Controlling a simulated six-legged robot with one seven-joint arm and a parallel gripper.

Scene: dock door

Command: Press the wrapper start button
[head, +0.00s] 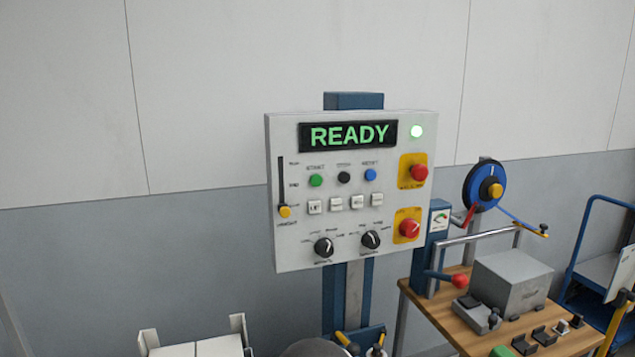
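The wrapper control panel (287,240) is a pale box on a blue post in the middle of the head view. Its display (348,136) reads READY in green. The green start button (316,181) is at the left of the upper button row, under a blurred label that looks like START. A black button (344,178) and a blue button (370,175) sit to its right. My gripper does not show in this view, and nothing covers the green button.
Two red mushroom buttons on yellow plates, an upper one (419,172) and a lower one (409,228), are on the panel's right. Black knobs and a slider with a yellow handle (285,212) surround the buttons. A wooden bench (447,319) with tools stands at right.

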